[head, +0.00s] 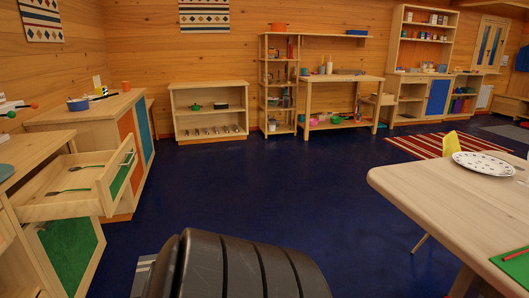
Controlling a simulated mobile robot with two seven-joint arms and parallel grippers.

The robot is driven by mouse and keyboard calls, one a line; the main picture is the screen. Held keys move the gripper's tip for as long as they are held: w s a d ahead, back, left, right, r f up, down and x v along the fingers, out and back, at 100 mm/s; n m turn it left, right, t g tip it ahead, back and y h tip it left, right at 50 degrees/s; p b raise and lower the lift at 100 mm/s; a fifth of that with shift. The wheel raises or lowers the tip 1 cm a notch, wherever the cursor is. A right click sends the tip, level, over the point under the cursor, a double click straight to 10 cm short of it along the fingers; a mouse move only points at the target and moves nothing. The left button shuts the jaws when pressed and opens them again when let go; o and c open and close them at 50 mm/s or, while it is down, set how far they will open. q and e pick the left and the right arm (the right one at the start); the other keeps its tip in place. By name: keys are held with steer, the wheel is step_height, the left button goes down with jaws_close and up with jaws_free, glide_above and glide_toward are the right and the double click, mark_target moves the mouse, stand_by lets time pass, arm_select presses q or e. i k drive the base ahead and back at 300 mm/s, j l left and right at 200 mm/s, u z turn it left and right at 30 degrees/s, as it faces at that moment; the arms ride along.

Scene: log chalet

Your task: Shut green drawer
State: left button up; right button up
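The green drawer (121,181) stands pulled out of the wooden cabinet at the left. Its front has a green panel in a pale wood frame, with a bar handle (128,158) near the top. The open top shows two dark green forks inside, one farther back (88,167) and one nearer (68,191). Neither of my grippers is in view.
A green cabinet door (70,250) lies below the drawer. A counter with orange and blue fronts (144,125) stands just beyond it. A wooden table (440,200) with a plate (484,163) is at the right. The blue floor (270,180) between is clear.

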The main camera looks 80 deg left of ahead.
mark_target(108, 183)
steer(key=u, duration=3.45)
